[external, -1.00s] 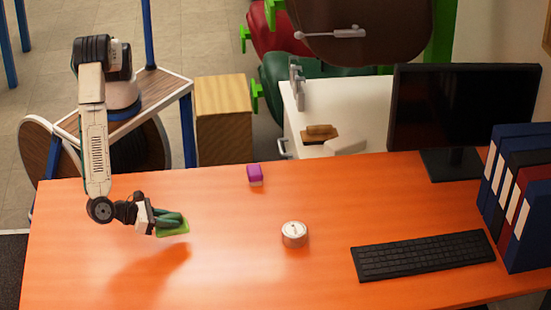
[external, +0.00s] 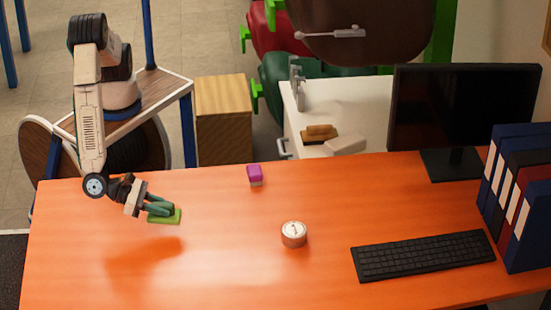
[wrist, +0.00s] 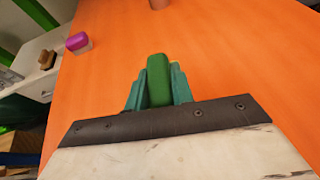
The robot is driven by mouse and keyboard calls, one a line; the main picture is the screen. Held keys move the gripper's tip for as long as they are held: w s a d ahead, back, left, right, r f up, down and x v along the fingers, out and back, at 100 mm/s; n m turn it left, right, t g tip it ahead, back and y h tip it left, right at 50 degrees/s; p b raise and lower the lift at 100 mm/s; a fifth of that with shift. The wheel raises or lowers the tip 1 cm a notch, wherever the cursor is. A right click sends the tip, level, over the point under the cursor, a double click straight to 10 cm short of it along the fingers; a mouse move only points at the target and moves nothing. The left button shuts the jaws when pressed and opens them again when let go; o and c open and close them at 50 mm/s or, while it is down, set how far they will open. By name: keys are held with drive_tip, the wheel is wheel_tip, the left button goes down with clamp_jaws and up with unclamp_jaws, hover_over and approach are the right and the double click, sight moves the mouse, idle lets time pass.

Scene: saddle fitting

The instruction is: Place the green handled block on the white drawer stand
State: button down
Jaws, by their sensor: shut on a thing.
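The green handled block (external: 166,217) is in my gripper (external: 160,207), above the left part of the orange table. In the wrist view the block's green handle (wrist: 159,80) sits between the two teal fingers of my gripper (wrist: 158,88), which are shut on it. In the wrist view the stand (wrist: 38,50) shows at the upper left.
A purple-topped block (external: 255,174) lies near the table's far edge. A keyboard (external: 424,255), a monitor (external: 462,110) and binders (external: 520,190) take up the right side. A wooden cabinet (external: 223,120) stands behind the table.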

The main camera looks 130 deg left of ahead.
drive_tip(key=w+a+r+m+t+h, duration=0.2)
drive_tip(key=w+a+r+m+h, duration=0.25)
drive_tip(key=w+a, duration=0.4)
drive_tip(key=a+r, duration=0.3)
drive_tip(key=a, duration=0.7)
drive_tip(key=a+r+n+y, duration=0.1)
drive_tip(key=a+r, duration=0.3)
drive_tip(key=a, duration=0.6)
drive_tip(key=shift+r, duration=0.25)
